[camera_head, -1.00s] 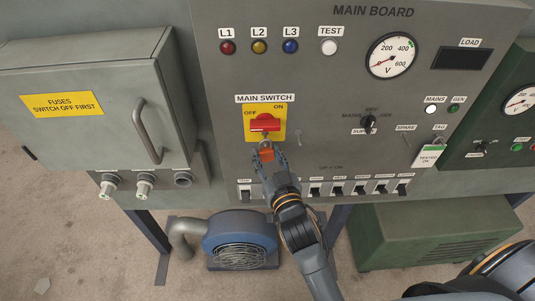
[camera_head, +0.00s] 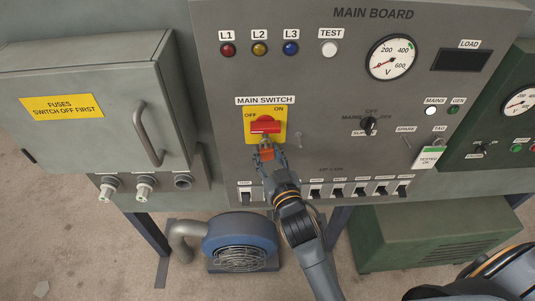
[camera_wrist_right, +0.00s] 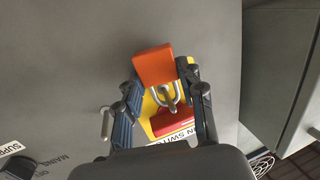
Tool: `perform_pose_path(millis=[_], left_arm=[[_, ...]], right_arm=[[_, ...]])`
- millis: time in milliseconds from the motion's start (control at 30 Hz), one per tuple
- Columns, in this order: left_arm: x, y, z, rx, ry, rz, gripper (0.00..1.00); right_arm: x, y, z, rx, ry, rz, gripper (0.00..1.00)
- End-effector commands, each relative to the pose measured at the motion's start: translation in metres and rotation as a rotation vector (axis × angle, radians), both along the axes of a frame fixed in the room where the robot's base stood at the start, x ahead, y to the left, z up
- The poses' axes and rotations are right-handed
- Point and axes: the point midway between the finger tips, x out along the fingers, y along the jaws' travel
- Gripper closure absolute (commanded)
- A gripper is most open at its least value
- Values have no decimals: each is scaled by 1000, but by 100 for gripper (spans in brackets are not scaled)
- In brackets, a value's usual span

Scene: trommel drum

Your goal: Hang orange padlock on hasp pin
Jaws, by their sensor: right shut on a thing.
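An orange padlock (camera_head: 266,155) is held in my right gripper (camera_head: 268,152), just below the red main switch (camera_head: 265,125) on its yellow plate. In the right wrist view, the orange body (camera_wrist_right: 153,66) lies between the two fingers (camera_wrist_right: 162,77). Its grey U-shaped shackle (camera_wrist_right: 166,98) points toward the switch and overlaps the yellow plate and the red handle. The hasp pin is not clear behind the shackle, and I cannot tell whether the shackle is around it. My left gripper is not in view.
A small light metal piece (camera_head: 299,140) sticks out right of the switch. A row of toggle switches (camera_head: 360,189) runs below. A grey fuse box (camera_head: 100,130) with a handle stands left. A white tag (camera_head: 431,156) hangs at the right.

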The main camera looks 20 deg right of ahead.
Motion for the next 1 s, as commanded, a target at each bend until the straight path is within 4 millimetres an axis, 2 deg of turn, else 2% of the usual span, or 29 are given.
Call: perform_pose_path(millis=[33,67,167,467,567,800,1000], left_arm=[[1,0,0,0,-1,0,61],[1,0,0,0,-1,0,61],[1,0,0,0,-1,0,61],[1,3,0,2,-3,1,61],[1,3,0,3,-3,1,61],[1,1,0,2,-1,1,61],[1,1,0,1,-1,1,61]], right_arm=[[0,0,1,0,-2,0,97],[0,0,1,0,-2,0,55],[0,0,1,0,-2,0,35],[-1,0,0,0,1,0,35],[-7,0,0,0,2,0,35],[-44,1,1,1,3,0,35],[-68,1,3,0,1,0,35]])
